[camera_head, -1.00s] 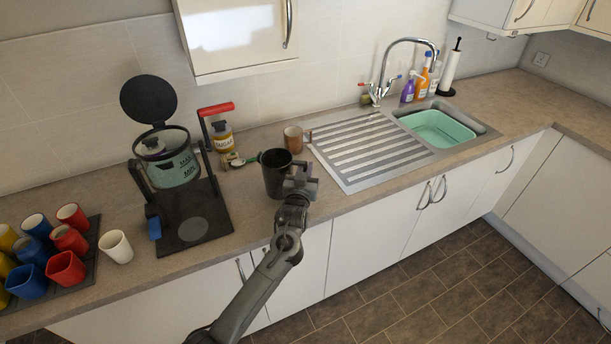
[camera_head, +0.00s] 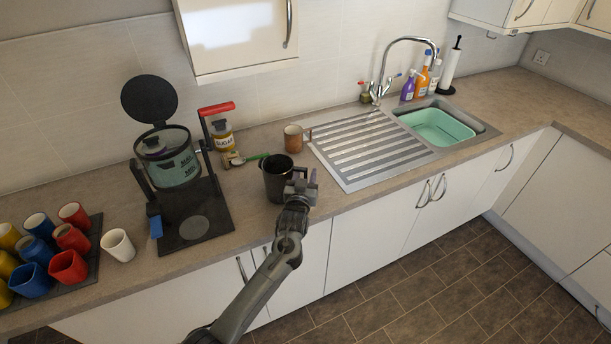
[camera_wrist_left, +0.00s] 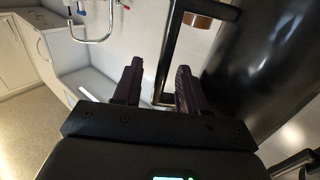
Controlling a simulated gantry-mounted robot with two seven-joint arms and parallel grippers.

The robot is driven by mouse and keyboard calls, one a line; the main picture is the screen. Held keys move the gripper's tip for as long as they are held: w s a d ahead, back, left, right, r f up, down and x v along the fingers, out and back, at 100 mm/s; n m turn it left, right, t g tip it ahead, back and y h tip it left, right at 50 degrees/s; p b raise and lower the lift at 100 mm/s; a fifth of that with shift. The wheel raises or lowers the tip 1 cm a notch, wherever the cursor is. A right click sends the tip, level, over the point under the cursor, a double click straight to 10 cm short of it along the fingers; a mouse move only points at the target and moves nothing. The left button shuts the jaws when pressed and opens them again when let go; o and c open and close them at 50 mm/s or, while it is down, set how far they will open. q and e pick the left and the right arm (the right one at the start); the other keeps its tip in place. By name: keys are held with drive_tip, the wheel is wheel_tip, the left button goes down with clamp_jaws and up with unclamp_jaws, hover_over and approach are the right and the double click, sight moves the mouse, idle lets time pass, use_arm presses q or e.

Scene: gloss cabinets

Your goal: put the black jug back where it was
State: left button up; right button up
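The black jug (camera_head: 273,184) stands upright on the worktop near its front edge, left of the draining board. Its handle side faces right, towards my left gripper (camera_head: 301,181). In the left wrist view the glossy black jug (camera_wrist_left: 268,75) fills the right side, and its dark handle (camera_wrist_left: 168,55) runs between the two fingers of my left gripper (camera_wrist_left: 158,88). The fingers are apart, with gaps showing beside the handle. The jug's underside is hidden. My right gripper is in neither view.
The coffee maker (camera_head: 178,178) and a white cup (camera_head: 117,245) stand to the left. The steel draining board (camera_head: 345,178) is to the right. Bare worktop lies between coffee maker and jug.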

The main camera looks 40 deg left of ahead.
use_arm(q)
drive_tip(key=shift+f+b, duration=0.2)
drive_tip(key=shift+b, duration=0.15)
drive_tip(key=shift+s+d+r, duration=0.1)
drive_tip(key=shift+s+d, duration=0.1)
drive_tip(key=shift+s, duration=0.1)
drive_tip(key=s+d+f+m+g+h, duration=0.2)
drive_tip(key=s+d+f, duration=0.25)
drive_tip(key=s, duration=0.35)
drive_tip(key=s+d+f+m+g+h, duration=0.1)
drive_tip(key=s+d+f+g+h, duration=0.15)
drive_tip(key=s+d, duration=0.45)
drive_tip(key=s+d+f+m+g+h, duration=0.2)
drive_tip(key=s+d+f+h, duration=0.15)
drive_tip(key=s, duration=0.65)
drive_tip(key=s+d+f+m+g, duration=0.1)
drive_tip(key=s+d+g, duration=0.1)
drive_tip(key=s, duration=0.6)
drive_tip(key=s+d+m+g, duration=0.1)
drive_tip(key=s+d+g, duration=0.2)
drive_tip(key=s, duration=0.6)
drive_tip(key=shift+f+m+g+h+b, duration=0.3)
drive_tip(key=shift+f+g+b, duration=0.05)
drive_tip(key=shift+f, duration=0.05)
drive_tip(key=shift+r, duration=0.1)
